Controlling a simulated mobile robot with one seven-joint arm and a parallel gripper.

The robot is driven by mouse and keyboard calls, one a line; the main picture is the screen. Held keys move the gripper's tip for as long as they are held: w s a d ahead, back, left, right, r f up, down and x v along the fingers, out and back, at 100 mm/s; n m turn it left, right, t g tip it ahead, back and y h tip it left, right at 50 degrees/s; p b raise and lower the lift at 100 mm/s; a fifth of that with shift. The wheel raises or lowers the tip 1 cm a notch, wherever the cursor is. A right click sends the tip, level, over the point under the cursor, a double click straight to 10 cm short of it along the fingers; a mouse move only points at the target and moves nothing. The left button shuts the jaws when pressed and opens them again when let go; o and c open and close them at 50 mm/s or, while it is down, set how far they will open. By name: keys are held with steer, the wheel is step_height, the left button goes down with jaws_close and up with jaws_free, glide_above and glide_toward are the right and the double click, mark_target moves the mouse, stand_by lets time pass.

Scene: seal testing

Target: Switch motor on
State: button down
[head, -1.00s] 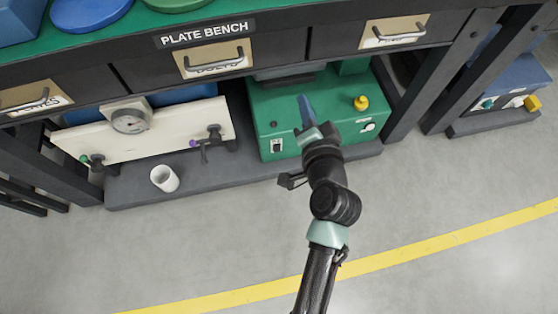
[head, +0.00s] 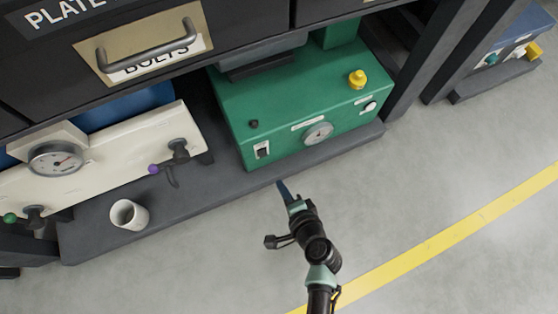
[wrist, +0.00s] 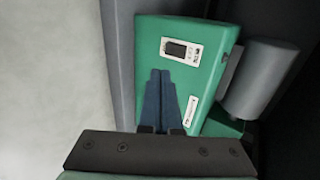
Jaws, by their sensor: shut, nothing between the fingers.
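The green motor box (head: 290,100) stands on the dark low shelf under the bench. A black rocker switch (head: 262,150) in a pale plate is at the left end of its front face. The switch also shows in the wrist view (wrist: 176,49), just beyond the fingertips; I cannot tell its on or off position. My gripper (head: 283,187) is in front of the box, below and right of the switch in the head view. Its blue fingers (wrist: 160,72) are together and empty, apart from the switch as far as I can see.
The box also bears a yellow knob (head: 357,78), a round dial (head: 318,132), a black knob (head: 253,124) and a white button (head: 370,107). Left are a cream panel with a gauge (head: 56,159) and a white cup (head: 129,214). Grey floor lies open in front.

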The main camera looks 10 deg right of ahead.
mark_target(263, 156)
steer(key=shift+w+r+b+x, duration=0.2)
steer(key=shift+b+x, duration=0.65)
steer(key=shift+x, duration=1)
steer(key=shift+w+r+b+x, duration=0.25)
steer(key=shift+b+x, duration=0.6)
steer(key=shift+x, duration=1)
steer(key=shift+w+r+b+x, duration=0.1)
steer(key=shift+r+b+x, duration=0.25)
steer(key=shift+b+x, duration=1.05)
steer(key=shift+w+a+f+p, duration=0.3)
steer(key=shift+w+p, duration=0.05)
steer(key=shift+p, duration=0.2)
steer(key=shift+w+a+f, duration=0.15)
steer(key=shift+w+f, duration=0.2)
steer(key=shift+f, duration=0.05)
steer(key=shift+r, duration=0.1)
